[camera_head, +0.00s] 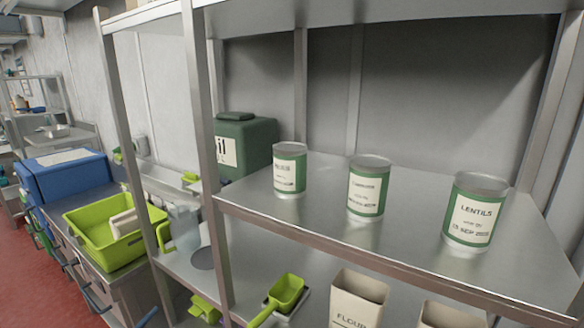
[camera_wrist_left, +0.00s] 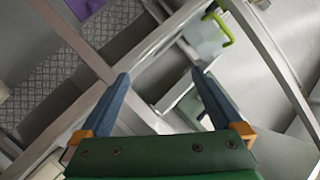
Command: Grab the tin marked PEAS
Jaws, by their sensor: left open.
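Three metal tins with green bands and white labels stand upright on the steel shelf (camera_head: 330,215) in the head view. The right tin (camera_head: 474,216) reads LENTILS. The labels of the left tin (camera_head: 289,170) and the middle tin (camera_head: 368,188) are too small and blurred to read surely, so I cannot tell which is marked PEAS. My left gripper (camera_wrist_left: 160,73) shows only in its wrist view, its two blue fingers apart with nothing between them. No tin shows in that view. My right gripper is in neither view.
Shelf posts (camera_head: 208,150) stand left of the tins. A green box (camera_head: 242,143) is behind them. Below are a green scoop (camera_head: 286,293) and a FLOUR container (camera_head: 357,300). A lime tray (camera_head: 112,230) and blue box (camera_head: 70,180) stand left. Metal bars cross the wrist view.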

